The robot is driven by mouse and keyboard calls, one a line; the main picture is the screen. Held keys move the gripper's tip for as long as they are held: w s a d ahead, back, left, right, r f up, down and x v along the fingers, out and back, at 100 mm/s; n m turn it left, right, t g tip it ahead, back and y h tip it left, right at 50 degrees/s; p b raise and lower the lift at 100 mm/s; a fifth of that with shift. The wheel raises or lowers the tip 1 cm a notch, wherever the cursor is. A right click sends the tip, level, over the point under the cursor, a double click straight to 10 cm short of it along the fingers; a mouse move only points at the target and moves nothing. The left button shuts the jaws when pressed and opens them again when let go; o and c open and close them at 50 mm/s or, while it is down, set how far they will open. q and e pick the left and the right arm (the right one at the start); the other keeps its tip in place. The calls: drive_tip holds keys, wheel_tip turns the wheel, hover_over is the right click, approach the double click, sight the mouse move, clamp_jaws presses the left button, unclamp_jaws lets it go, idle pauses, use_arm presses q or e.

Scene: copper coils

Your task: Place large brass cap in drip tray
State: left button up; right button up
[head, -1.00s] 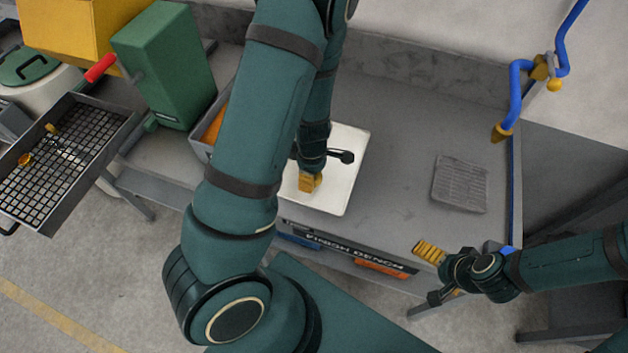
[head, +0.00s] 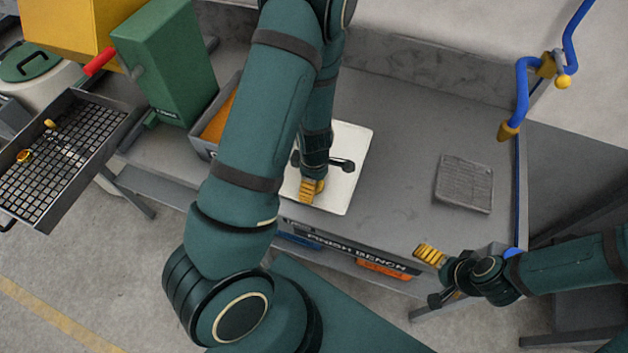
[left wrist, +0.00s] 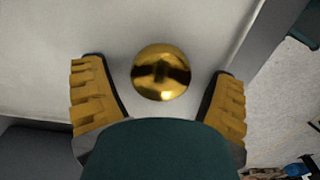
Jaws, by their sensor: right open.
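The large brass cap (left wrist: 161,72) is a shiny gold dome on a white surface in the left wrist view. My left gripper (left wrist: 158,92) is open, with one ribbed yellow finger on each side of the cap and gaps between. In the head view my left gripper (head: 311,190) is low over the white mat (head: 347,150), and the cap is hidden there. A dark tray with a grid floor (head: 112,128), which looks like the drip tray, stands at the far left with small brass pieces in it. My right gripper (head: 434,277) is open and empty off the bench's front edge.
A green box-shaped machine (head: 165,65) with a red handle stands between tray and mat. An orange-lined grey bin (head: 203,145) is beside my left arm. A grey ribbed pad (head: 464,184) lies at right. A blue bent pipe (head: 522,90) rises at the right edge.

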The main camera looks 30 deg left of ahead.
use_arm(q)
drive_tip(key=shift+r, duration=0.1)
wheel_tip(320, 180, up, 12)
drive_tip(key=p, duration=0.5)
drive_tip(key=f+m, duration=0.1)
drive_tip(key=s+d+f+m, duration=0.1)
drive_tip(key=m, duration=0.1)
drive_tip(key=s+d+f+m, duration=0.1)
drive_tip(key=f+m, duration=0.1)
drive_tip(key=shift+s+d+f, duration=0.1)
drive_tip(key=shift+s+d, duration=0.05)
drive_tip(key=shift+d, duration=0.05)
drive_tip(key=d+f+m, duration=0.1)
drive_tip(key=m, duration=0.1)
drive_tip(key=s+d+f+m, duration=0.1)
drive_tip(key=d+m, duration=0.1)
drive_tip(key=d+f+m+h, duration=0.1)
drive_tip(key=m, duration=0.1)
drive_tip(key=shift+s+d+f, duration=0.2)
drive_tip(key=shift+s+d, duration=0.05)
drive_tip(key=shift+d, duration=0.1)
drive_tip(key=d+m+t+h, duration=0.1)
drive_tip(key=d+m, duration=0.2)
drive_tip(key=d, duration=0.1)
drive_tip(key=d+m+t+h, duration=0.1)
drive_tip(key=d+m, duration=0.3)
drive_tip(key=shift+h, duration=0.3)
drive_tip(key=shift+w+d+m, duration=0.1)
drive_tip(key=shift+d+m, duration=0.2)
drive_tip(key=shift+d, duration=0.05)
